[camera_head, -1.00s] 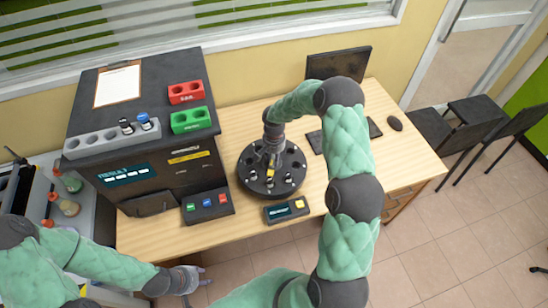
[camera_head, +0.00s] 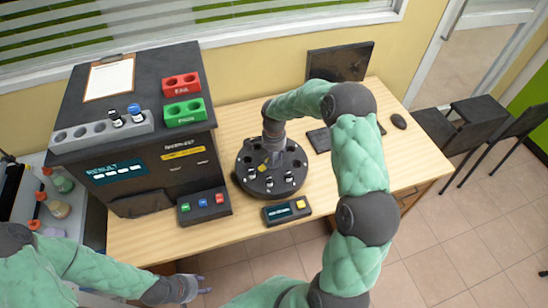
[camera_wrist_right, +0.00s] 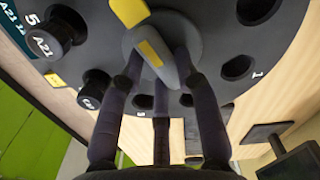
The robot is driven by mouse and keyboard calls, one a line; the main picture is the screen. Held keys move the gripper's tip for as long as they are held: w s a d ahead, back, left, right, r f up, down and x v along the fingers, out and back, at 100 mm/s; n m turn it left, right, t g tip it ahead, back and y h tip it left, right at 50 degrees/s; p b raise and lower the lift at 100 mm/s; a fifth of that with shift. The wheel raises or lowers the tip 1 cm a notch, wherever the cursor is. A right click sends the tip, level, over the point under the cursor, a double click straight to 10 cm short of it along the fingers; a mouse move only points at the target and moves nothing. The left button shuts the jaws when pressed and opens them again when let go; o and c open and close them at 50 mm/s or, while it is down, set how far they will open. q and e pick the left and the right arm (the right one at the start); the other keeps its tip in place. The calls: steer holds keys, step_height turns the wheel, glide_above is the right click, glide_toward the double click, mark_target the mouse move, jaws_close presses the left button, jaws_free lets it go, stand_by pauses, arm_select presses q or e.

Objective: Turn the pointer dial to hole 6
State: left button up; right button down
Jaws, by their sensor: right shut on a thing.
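The round black dial (camera_head: 243,185) stands on the wooden table, with holes around its rim and dark-capped vials in several of them. Its grey pointer knob (camera_wrist_right: 178,72) has a yellow stripe. A yellow piece, which looks like the pointer's tip (camera_wrist_right: 130,10), points up and left in the wrist view. My right gripper (camera_head: 268,160) comes down over the dial's centre, its fingers closed around the knob. A vial cap marked A21 (camera_wrist_right: 47,40) sits by the number 5; a 1 stands by an empty hole. I cannot read a 6. My left gripper (camera_head: 203,284) is empty, fingers apart, beyond the table's front edge.
A monitor (camera_head: 340,60), keyboard and mouse (camera_head: 398,121) are to the right.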

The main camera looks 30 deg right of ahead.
steer(key=shift+m, duration=0.3)
steer(key=c, duration=0.9)
jaws_free()
steer(key=shift+r, duration=0.1)
step_height(320, 180, up, 12)
steer(key=shift+f, duration=0.1)
